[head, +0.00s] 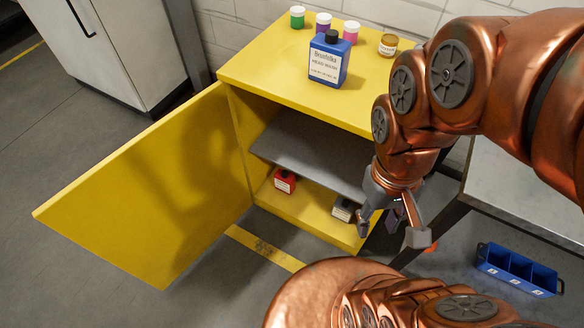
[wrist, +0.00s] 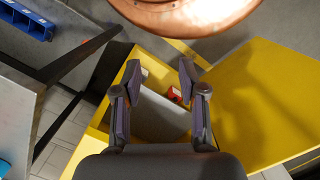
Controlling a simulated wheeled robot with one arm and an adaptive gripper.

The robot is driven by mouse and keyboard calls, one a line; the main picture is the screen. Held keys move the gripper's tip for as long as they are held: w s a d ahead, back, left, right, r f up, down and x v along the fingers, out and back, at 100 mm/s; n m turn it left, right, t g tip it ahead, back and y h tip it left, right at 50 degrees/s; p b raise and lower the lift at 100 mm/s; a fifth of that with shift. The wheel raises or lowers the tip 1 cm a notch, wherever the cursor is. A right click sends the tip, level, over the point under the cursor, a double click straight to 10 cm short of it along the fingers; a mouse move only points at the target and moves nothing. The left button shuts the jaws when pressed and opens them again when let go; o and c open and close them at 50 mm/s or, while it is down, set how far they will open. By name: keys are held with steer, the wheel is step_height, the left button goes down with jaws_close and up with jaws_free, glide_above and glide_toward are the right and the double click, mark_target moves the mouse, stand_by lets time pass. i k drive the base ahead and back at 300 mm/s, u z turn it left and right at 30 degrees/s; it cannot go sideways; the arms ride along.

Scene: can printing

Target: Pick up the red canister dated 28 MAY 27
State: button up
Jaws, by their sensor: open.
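A red canister (head: 285,180) with a dark cap and a pale label stands on the bottom of the yellow cabinet (head: 238,115), below the grey shelf, at the left. Its label is too small to read. It also shows in the wrist view as a small red patch (wrist: 174,93) between the fingers, farther down. My gripper (head: 392,232) is open and empty, in front of the cabinet's right side and to the right of the red canister. In the wrist view my gripper (wrist: 160,75) has its two fingers spread wide.
A white canister (head: 343,210) stands on the cabinet bottom near my gripper. The grey shelf (head: 310,155) overhangs both canisters. The yellow door (head: 150,190) stands open leftward. A blue bottle (head: 327,60) and several small jars stand on top. A grey table (head: 520,185) and blue bin (head: 516,270) are right.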

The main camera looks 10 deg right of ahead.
mark_target(283, 181)
steer(key=z, duration=2)
steer(key=k, duration=1.25)
steer(key=u, duration=2.1)
